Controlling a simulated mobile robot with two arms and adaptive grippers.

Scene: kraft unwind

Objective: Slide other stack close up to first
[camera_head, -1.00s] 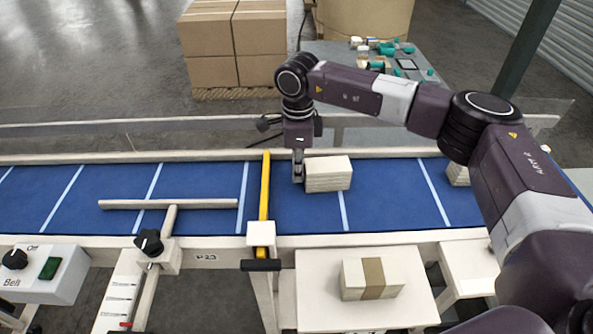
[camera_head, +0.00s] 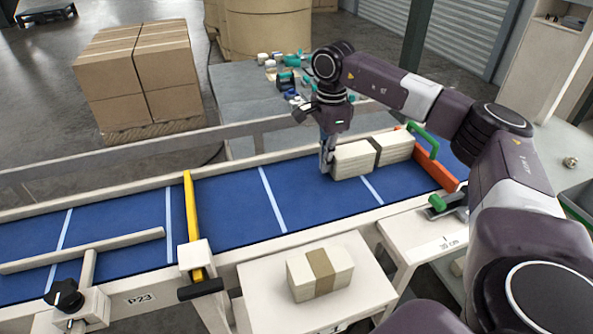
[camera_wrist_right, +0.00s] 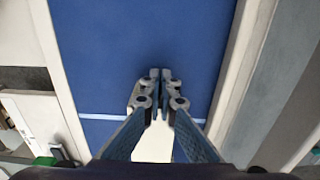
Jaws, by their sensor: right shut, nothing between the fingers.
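On the blue belt (camera_head: 235,215), a pale stack (camera_head: 353,160) lies in line with another pale stack (camera_head: 397,146) to its right. A narrow dark strip shows between them; I cannot tell whether they touch. The right-hand stack is close to the orange stop (camera_head: 443,177). My right gripper (camera_head: 326,168) is shut and empty, fingers down at the left end of the nearer stack. In the right wrist view its closed fingertips (camera_wrist_right: 160,76) are over the belt, and a pale surface (camera_wrist_right: 153,146) shows between the fingers. My left gripper is out of view.
A banded stack (camera_head: 320,273) sits on a white side table (camera_head: 262,290) in front of the belt. A yellow bar (camera_head: 191,205) crosses the belt on the left. A green handle (camera_head: 423,140) stands by the stop. The belt's middle is clear.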

